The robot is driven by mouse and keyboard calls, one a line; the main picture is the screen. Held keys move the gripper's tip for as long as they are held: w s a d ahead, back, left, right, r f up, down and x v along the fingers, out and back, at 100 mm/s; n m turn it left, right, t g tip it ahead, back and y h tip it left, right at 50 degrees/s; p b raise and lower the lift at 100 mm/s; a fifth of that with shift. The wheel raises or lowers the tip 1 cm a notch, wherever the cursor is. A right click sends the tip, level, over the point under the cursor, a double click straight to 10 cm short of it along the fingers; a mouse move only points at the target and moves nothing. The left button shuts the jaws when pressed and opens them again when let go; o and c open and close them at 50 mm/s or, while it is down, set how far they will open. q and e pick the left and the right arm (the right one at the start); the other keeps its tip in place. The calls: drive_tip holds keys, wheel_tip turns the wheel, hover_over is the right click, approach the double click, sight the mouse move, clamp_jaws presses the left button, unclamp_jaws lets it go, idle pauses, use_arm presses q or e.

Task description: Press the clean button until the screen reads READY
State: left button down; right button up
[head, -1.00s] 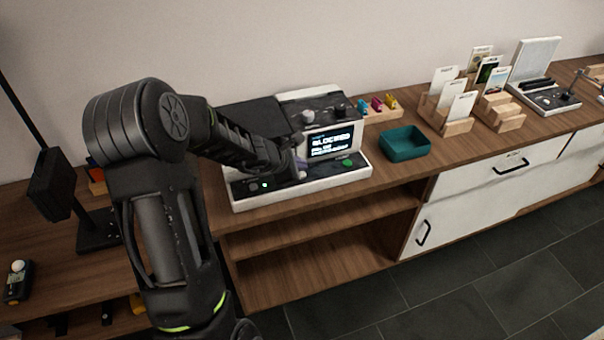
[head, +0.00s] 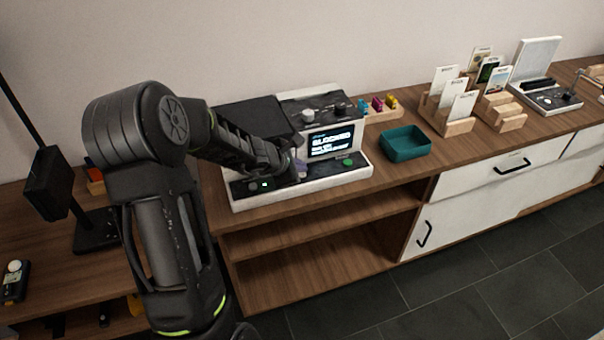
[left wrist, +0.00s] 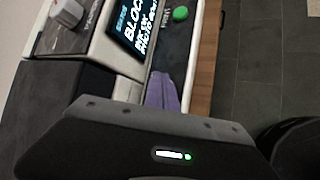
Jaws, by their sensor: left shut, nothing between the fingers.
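The machine (head: 320,178) is a white and black device on the wooden counter. Its screen (head: 330,142) is lit and reads BLOCKED, with smaller lines below that I cannot read fully; it also shows in the left wrist view (left wrist: 136,22). A green button (head: 348,162) sits on the front panel right of my gripper, and at the top of the left wrist view (left wrist: 180,14). My left gripper (head: 300,167) is shut and empty, its purple-grey fingertips (left wrist: 162,92) low at the front panel. The wrist hides what lies under the tips, so contact is unclear. My right gripper is not in view.
A teal tray (head: 405,144) stands right of the machine. Behind it is a wooden rack (head: 380,113) with small coloured pieces. Wooden card holders (head: 447,122) stand farther right. A black stand (head: 96,230) is at the left. Open shelves are below the counter.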

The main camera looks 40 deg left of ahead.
use_arm(q)
drive_tip(key=shift+f+b, duration=0.35)
idle(0.3)
drive_tip(key=shift+r, duration=0.1)
drive_tip(key=shift+r+p, duration=0.75)
drive_tip(key=shift+r, duration=0.05)
drive_tip(key=shift+r, duration=0.1)
wheel_tip(320, 180, up, 5)
drive_tip(key=p, duration=0.4)
idle(0.9)
